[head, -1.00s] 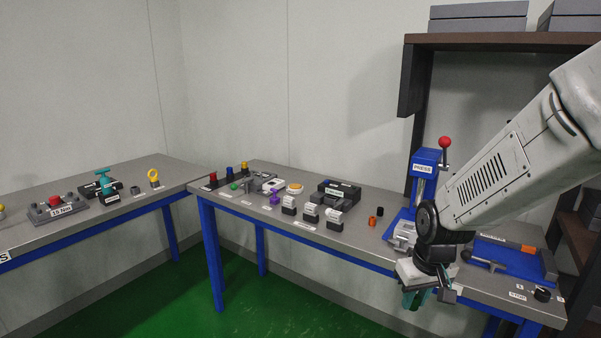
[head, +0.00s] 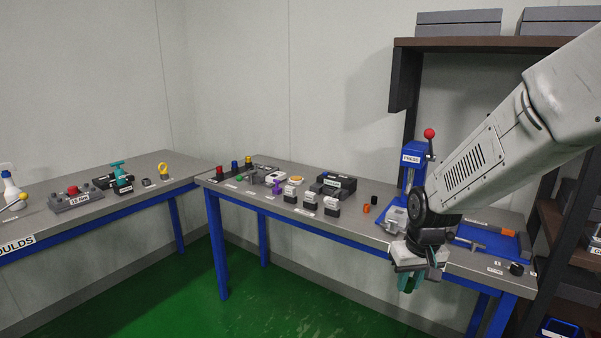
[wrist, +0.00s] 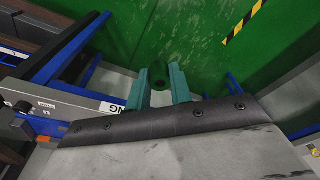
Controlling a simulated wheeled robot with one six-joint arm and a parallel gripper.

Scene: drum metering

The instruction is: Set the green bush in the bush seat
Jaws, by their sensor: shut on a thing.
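My gripper (head: 411,281) hangs in front of the right bench's front edge, above the green floor. It is shut on the green bush (wrist: 159,77). In the wrist view, the bush is a short green ring with a dark hole, between the two teal fingers. In the head view, only a dark green part of it shows below the gripper. The blue press (head: 413,165) stands on the bench behind my arm, with its lower part partly hidden. I cannot tell which thing is the bush seat.
An orange ring (head: 366,209) and a black ring (head: 374,200) stand left of the press. A blue plate with a grey tool (head: 466,243) lies right of my arm. Several labelled blocks (head: 310,200) stand mid-bench. A dark shelf (head: 470,43) rises behind my arm.

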